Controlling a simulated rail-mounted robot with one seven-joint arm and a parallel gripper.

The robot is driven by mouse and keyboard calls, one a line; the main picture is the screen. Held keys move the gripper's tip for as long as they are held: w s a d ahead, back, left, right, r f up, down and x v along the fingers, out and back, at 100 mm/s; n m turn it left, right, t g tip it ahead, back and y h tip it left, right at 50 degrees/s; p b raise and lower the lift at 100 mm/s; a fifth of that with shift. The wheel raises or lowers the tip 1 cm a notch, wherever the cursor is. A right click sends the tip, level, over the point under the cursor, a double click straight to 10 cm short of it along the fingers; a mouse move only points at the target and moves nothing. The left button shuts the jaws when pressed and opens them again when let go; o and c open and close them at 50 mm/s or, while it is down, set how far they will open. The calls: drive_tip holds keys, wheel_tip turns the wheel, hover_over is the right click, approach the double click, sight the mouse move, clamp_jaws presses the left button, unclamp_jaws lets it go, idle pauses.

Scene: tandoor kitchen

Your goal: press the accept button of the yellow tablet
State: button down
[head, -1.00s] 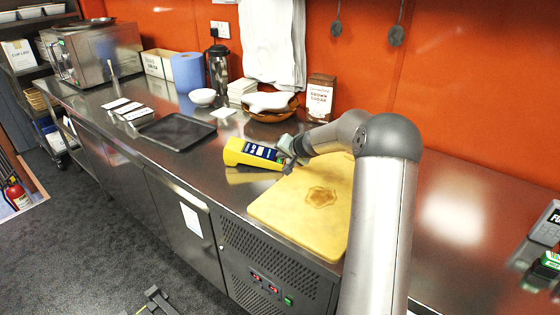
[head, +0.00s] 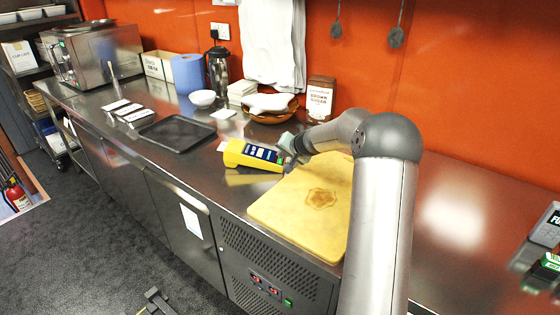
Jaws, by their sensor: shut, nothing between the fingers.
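The yellow tablet (head: 237,154) stands on the steel counter, just left of the cutting board, with its dark blue screen facing up and toward the front. A white slip shows at its left end. My gripper (head: 286,158) is shut and empty at the right end of the tablet, by the end of the screen. Whether it touches the tablet cannot be told at this size. The accept button cannot be made out; the gripper covers part of the tablet's right end.
A wooden cutting board (head: 290,213) lies right of the tablet. A black tray (head: 177,133) lies to the left. Behind are a brown bowl (head: 268,117), a brown sugar bag (head: 320,98), a blue paper roll (head: 187,75) and a flask (head: 218,70). The counter at right is mostly clear.

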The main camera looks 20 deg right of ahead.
drive_tip(key=shift+r, duration=0.1)
drive_tip(key=r, duration=0.1)
drive_tip(key=r+p, duration=0.1)
drive_tip(key=r, duration=0.1)
drive_tip(key=r+p, duration=0.1)
drive_tip(key=shift+s+d+r, duration=0.2)
drive_tip(key=shift+d+r, duration=0.05)
drive_tip(key=shift+r, duration=0.15)
idle(0.8)
drive_tip(key=s+a+r+n+g, duration=0.3)
drive_tip(key=s+a+n+g, duration=0.25)
drive_tip(key=s+a, duration=1.3)
drive_tip(key=s+a+f+n+g+h, duration=0.1)
drive_tip(key=s+g, duration=0.1)
drive_tip(key=s, duration=1.1)
drive_tip(key=s+a+f+n+g+h, duration=0.1)
drive_tip(key=s+a+f+n+g, duration=0.1)
drive_tip(key=s, duration=1.2)
drive_tip(key=shift+s+a+f, duration=0.2)
drive_tip(key=shift+s+f, duration=0.05)
drive_tip(key=shift+f, duration=0.05)
